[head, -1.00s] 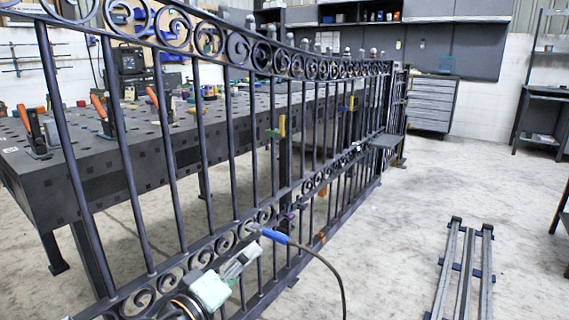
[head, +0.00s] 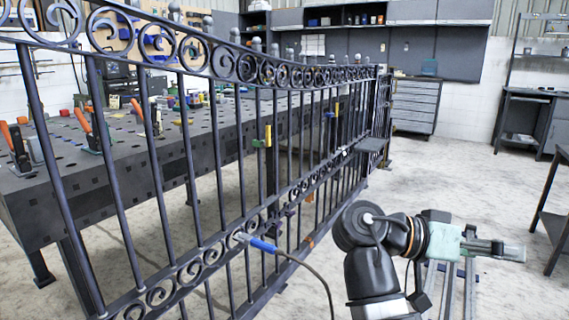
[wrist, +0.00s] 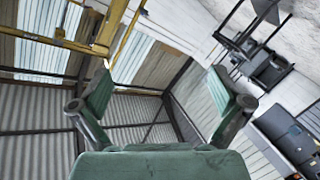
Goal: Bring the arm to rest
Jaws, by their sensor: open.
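My arm (head: 370,262) is folded at the lower right of the head view. My gripper (head: 510,252) points to the right, away from the gate, and looks empty. In the wrist view its two green fingers (wrist: 162,88) stand wide apart with nothing between them. The dark scroll gate (head: 215,150) stands upright along the workbench, to the left of the arm. A blue-handled tool (head: 262,245) with a cable is at the gate's lower scroll band; I cannot tell whether it is fixed there.
The perforated workbench (head: 100,175) with orange-handled clamps (head: 82,120) stands behind the gate. A low rail frame (head: 450,285) lies on the floor behind my gripper. A dark table (head: 555,225) is at the right edge. The floor (head: 440,175) beyond is clear.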

